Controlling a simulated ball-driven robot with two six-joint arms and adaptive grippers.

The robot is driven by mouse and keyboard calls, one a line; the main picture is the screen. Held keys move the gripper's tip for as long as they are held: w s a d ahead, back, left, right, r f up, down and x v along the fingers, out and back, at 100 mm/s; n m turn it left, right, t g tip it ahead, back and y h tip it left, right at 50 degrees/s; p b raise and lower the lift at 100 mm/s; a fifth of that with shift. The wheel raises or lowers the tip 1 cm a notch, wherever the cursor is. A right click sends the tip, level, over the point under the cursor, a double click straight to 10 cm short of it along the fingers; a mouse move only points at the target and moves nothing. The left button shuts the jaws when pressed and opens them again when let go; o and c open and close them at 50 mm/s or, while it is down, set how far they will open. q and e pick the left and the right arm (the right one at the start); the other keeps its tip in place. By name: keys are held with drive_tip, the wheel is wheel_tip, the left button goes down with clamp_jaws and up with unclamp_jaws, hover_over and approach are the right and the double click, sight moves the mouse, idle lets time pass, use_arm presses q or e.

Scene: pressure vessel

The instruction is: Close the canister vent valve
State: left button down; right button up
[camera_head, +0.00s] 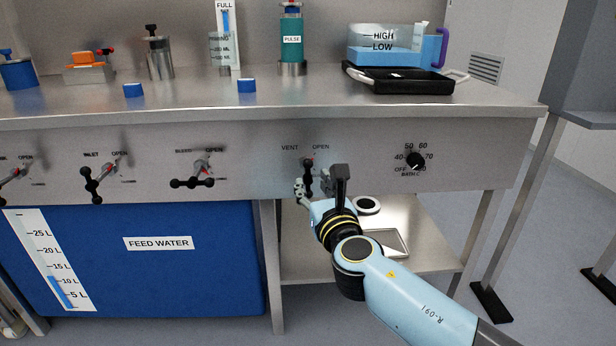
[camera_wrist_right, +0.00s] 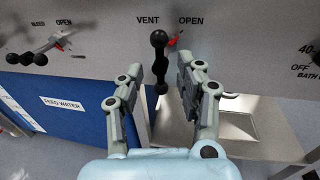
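The vent valve (camera_head: 308,174) is a black handle with ball ends on the grey front panel, under the labels VENT and OPEN. In the right wrist view the vent valve (camera_wrist_right: 159,62) hangs nearly upright, with a red pointer beside it toward OPEN. My right gripper (camera_head: 314,187) is at the valve in the head view. In the right wrist view my right gripper (camera_wrist_right: 165,80) is open, one finger on each side of the handle's lower end. Gaps show between the fingers and the handle. My left gripper is not in view.
The bleed valve (camera_head: 198,173) and inlet valve (camera_head: 101,178) are on the panel to the left. A black bath knob (camera_head: 415,161) is to the right. The steel bench top (camera_head: 330,95) overhangs above. A lower shelf (camera_head: 310,262) and blue feed water tank (camera_head: 150,280) lie below.

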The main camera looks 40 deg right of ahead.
sight(310, 177)
drive_tip(key=x, duration=0.5)
drive_tip(key=shift+c, duration=0.2)
drive_tip(key=shift+s+d+f, duration=0.1)
clamp_jaws()
